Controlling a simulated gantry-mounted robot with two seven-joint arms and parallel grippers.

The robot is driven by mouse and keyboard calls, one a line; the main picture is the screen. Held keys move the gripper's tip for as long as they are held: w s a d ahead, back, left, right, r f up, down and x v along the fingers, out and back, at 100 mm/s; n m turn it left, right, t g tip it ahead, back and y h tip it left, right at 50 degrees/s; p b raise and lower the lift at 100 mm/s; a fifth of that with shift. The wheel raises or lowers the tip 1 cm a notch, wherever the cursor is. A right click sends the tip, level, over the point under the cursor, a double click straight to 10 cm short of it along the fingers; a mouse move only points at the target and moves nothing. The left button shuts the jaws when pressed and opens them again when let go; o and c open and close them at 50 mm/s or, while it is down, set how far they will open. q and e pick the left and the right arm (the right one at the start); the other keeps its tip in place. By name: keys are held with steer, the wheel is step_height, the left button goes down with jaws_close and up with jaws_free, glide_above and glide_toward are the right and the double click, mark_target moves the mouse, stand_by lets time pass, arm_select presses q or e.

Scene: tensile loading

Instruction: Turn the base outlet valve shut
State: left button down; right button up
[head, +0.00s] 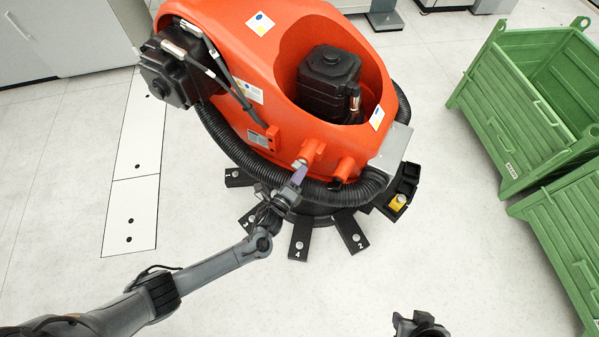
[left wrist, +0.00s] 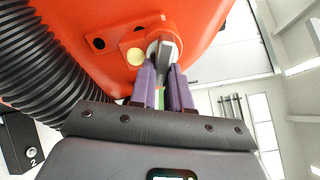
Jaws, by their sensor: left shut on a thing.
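The base outlet valve (head: 299,163) is a small metal fitting on the front of the orange robot base. My left gripper (head: 298,174) reaches up to it from the lower left. In the left wrist view, the valve's grey metal handle (left wrist: 168,46) stands between the two purple fingers of my left gripper (left wrist: 163,75), which is shut on it. Part of the handle is hidden by the fingers. Part of my right gripper (head: 420,325) shows at the bottom edge of the head view, away from the base; its jaw state is unclear.
The orange robot base (head: 235,40) stands on black numbered feet (head: 300,240). A black corrugated hose (head: 240,150) curves around its front, close to my left gripper. Green crates (head: 530,110) stand at the right. The pale floor in front is clear.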

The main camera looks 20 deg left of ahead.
arm_select(q)
steer(key=shift+m, duration=0.3)
steer(key=c, duration=1.1)
jaws_free()
steer(key=s+p, duration=0.1)
steer(key=s, duration=0.2)
steer(key=s+a+p, duration=0.1)
steer(key=s, duration=0.3)
steer(key=s+p, duration=0.1)
steer(key=s, duration=0.2)
steer(key=shift+s+a, duration=0.25)
steer(key=shift+s, duration=0.1)
